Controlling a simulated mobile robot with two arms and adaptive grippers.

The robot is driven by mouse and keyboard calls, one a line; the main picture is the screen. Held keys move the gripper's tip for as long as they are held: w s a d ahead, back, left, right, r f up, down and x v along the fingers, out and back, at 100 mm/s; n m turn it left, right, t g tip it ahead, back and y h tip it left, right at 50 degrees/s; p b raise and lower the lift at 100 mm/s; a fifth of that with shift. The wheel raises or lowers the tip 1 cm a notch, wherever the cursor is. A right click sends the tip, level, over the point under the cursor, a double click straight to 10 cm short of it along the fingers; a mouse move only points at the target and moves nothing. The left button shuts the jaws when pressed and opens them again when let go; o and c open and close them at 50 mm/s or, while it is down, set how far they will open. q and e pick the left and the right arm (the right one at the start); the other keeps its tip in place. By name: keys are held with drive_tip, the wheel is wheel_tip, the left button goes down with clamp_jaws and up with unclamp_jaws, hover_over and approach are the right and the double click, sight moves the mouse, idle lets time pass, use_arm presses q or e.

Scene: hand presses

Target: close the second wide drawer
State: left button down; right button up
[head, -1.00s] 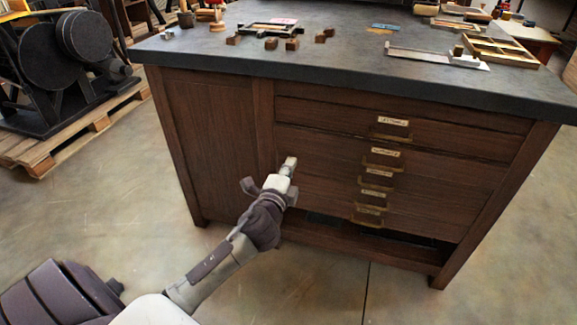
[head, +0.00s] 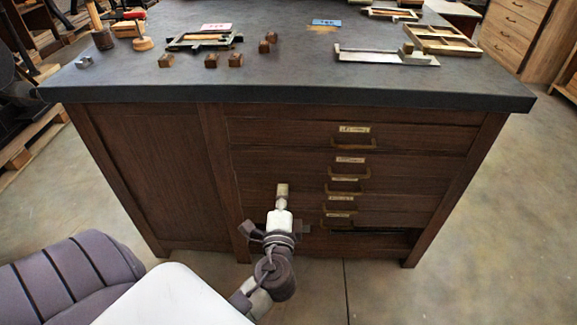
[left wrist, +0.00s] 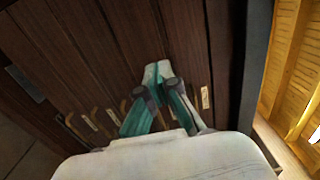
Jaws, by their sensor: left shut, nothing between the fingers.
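The dark wooden cabinet holds a stack of wide drawers with brass pull handles and small labels. The second wide drawer (head: 290,162) is below the top one, with its handle (head: 348,175) at the middle. I cannot tell whether its front stands out from the others. My left gripper (head: 282,188) is shut and empty, in front of the drawer fronts and left of the handles. In the left wrist view its closed fingertips (left wrist: 158,72) point at the dark wood; contact cannot be judged. My right gripper is not in view.
The dark cabinet top (head: 280,85) overhangs the drawers and carries small wooden blocks, frames and a metal tool (head: 385,57). A plain panel (head: 150,165) lies left of the drawers. The floor is clear to the right.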

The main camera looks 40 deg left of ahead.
sight(285, 153)
use_arm(q)
drive_tip(key=x, duration=1.2)
drive_tip(key=shift+s, duration=0.1)
drive_tip(key=shift+a, duration=0.1)
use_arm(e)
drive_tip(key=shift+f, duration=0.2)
use_arm(q)
drive_tip(key=shift+w+a, duration=0.15)
drive_tip(key=shift+w, duration=0.2)
drive_tip(key=shift+b+x, duration=0.3)
drive_tip(key=shift+x, duration=0.65)
drive_tip(key=shift+s+r, duration=0.15)
drive_tip(key=shift+r, duration=0.1)
drive_tip(key=shift+a, duration=0.1)
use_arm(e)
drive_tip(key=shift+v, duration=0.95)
